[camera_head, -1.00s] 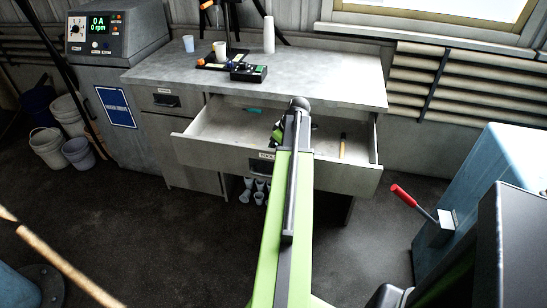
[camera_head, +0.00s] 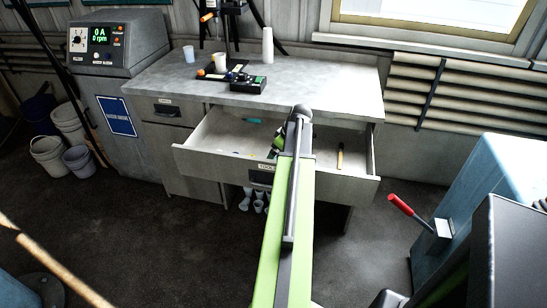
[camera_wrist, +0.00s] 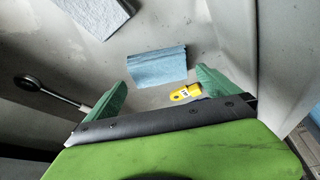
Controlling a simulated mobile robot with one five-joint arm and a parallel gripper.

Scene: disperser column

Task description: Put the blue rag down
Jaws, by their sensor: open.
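The blue rag (camera_wrist: 157,64) lies flat, a small folded light-blue piece, on the pale drawer floor in the wrist view. My gripper (camera_wrist: 163,78) is open, with one green finger on each side of the rag's near edge. The rag appears just beyond the fingertips, and no finger is closed on it. In the head view my gripper (camera_head: 279,142) is inside the open drawer (camera_head: 210,163), partly hidden by my arm. I cannot make out the rag there.
A yellow tool (camera_wrist: 185,93) lies by the right finger and a ratchet (camera_wrist: 45,92) to the left. A grey-blue pad (camera_wrist: 97,14) lies farther off. The workbench (camera_head: 320,88) overhangs the drawer's back. A blue cabinet with a red lever (camera_head: 402,205) stands right.

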